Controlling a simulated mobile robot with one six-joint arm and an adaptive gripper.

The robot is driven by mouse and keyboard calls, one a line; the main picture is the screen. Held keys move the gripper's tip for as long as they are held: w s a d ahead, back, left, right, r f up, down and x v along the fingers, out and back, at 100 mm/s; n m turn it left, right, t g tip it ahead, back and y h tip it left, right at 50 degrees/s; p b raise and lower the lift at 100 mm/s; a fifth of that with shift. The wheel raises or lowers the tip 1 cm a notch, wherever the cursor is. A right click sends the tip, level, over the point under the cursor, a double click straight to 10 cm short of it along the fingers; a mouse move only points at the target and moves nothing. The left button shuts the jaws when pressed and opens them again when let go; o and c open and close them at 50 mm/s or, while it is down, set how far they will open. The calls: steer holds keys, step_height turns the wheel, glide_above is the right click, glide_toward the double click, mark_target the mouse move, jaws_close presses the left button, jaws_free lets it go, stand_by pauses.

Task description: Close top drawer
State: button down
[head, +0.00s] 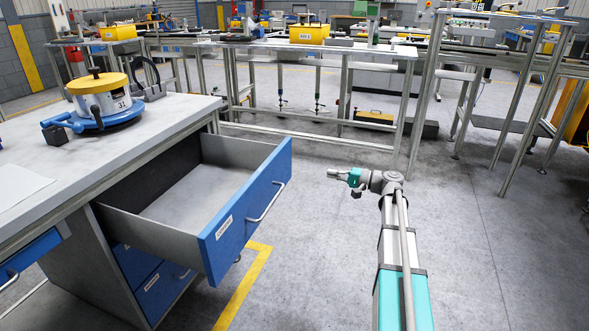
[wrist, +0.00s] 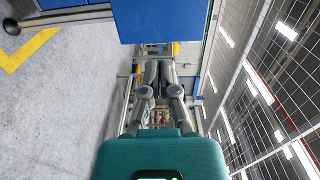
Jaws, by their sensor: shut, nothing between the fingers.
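The top drawer stands pulled far out of the workbench cabinet, with its blue front (head: 247,212) facing right and its grey inside (head: 195,190) empty. A silver bar handle (head: 266,203) is on the front. My gripper (head: 332,173) is to the right of the drawer front, apart from it, pointing left. The handle cannot be made out clearly there.
The workbench top (head: 165,112) bears a yellow-topped round part on a blue base (head: 98,95). Lower blue drawers (head: 160,285) are shut beneath. Metal-framed tables with yellow bins (head: 309,34) stand behind. The floor (head: 310,260) between drawer and arm is clear.

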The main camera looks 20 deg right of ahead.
mark_target(287, 165)
steer(key=shift+w+a, duration=0.15)
steer(key=x, duration=1.3)
steer(key=shift+w+a, duration=0.2)
steer(key=shift+a, duration=0.1)
steer(key=shift+w+d, duration=0.1)
